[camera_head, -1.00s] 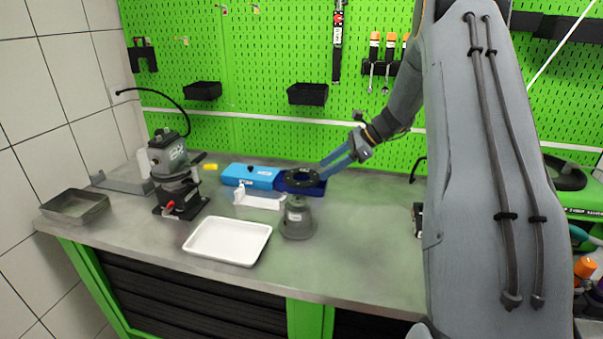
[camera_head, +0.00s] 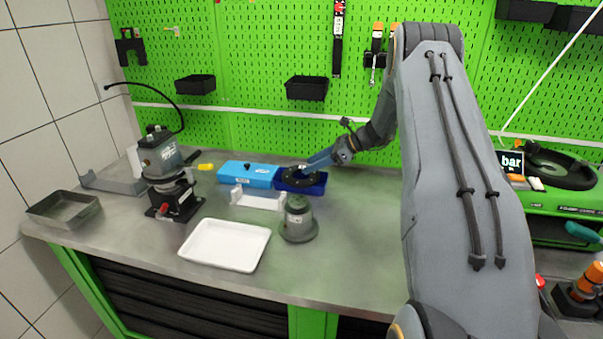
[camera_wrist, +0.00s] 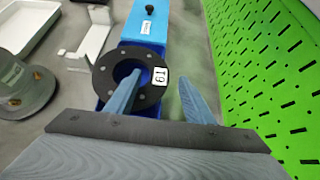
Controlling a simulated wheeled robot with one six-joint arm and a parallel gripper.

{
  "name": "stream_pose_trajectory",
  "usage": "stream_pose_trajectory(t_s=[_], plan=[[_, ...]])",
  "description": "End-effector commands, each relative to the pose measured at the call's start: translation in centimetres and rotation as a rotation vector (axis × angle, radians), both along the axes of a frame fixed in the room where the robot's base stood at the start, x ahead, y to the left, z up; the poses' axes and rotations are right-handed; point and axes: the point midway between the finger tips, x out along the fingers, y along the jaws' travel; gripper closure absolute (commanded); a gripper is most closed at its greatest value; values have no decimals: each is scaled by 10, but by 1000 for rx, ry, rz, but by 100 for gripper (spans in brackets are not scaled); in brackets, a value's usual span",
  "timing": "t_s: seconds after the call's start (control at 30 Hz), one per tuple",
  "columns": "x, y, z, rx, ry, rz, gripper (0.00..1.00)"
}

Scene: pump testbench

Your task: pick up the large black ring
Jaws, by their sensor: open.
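The large black ring (camera_wrist: 105,75) is a flat disc with a round hole, small bolt holes and a white tag marked with a number. It lies over the dark blue bin (camera_wrist: 150,112), and in the head view the ring (camera_head: 291,180) sits at the bin's top (camera_head: 318,188). My gripper (camera_wrist: 159,77) is open. In the wrist view its left finger overlaps the ring's hole and its right finger is outside the ring's right edge. In the head view my gripper (camera_head: 311,164) is at the ring; I cannot tell whether it touches.
A light blue box (camera_head: 250,175) stands left of the bin. A white bracket (camera_head: 258,201), a grey-green round part (camera_head: 298,220) and a white tray (camera_head: 226,245) are in front. The green pegboard (camera_wrist: 262,70) is close on the right in the wrist view.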

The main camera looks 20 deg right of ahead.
Motion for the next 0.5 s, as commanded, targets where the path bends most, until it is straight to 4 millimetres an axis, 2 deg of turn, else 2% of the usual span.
stream_pose_trajectory(t_s=[0.33,0.5], plan=[[4,6,-4,-1,-1,1,53],[4,7,-4,-1,-1,2,82]])
